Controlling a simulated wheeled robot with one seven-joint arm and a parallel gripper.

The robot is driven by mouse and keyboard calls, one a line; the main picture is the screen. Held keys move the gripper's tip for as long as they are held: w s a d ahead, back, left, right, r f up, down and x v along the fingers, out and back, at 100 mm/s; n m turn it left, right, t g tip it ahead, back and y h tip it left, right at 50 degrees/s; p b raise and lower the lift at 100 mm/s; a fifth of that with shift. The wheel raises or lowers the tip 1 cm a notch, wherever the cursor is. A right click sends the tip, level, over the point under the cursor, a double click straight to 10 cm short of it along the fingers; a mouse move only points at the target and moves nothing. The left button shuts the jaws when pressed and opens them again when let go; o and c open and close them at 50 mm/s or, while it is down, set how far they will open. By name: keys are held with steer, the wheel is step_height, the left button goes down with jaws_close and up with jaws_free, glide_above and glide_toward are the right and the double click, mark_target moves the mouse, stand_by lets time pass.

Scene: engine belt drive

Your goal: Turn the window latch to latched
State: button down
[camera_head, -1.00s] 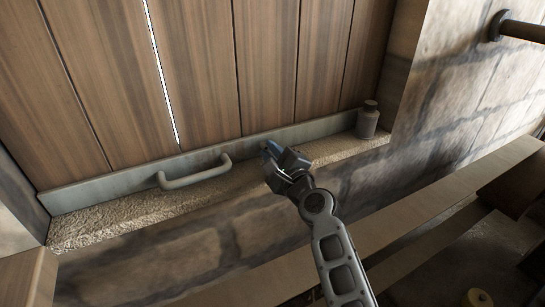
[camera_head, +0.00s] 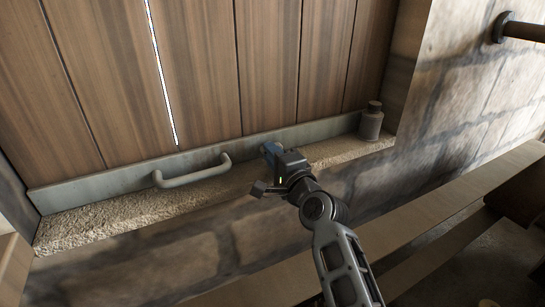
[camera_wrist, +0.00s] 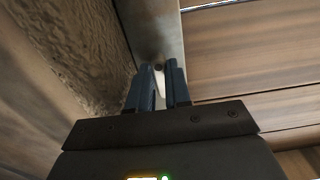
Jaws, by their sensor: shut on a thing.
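My gripper (camera_head: 270,152) is at the metal strip (camera_head: 110,177) along the bottom of the wooden window shutter. In the wrist view its two blue fingers (camera_wrist: 162,75) are shut on a small pale metal piece (camera_wrist: 161,88), which looks like the window latch.
A grey pull handle (camera_head: 193,173) sticks out of the strip left of my gripper. A small grey bottle (camera_head: 370,121) stands at the right end of the rough stone sill (camera_head: 105,222). A wooden beam (camera_head: 440,215) runs below the sill, and a dark pipe (camera_head: 525,30) is at upper right.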

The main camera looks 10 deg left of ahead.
stand_by(0.4)
steer(key=c, duration=1.1)
jaws_free()
steer(key=shift+o, duration=0.2)
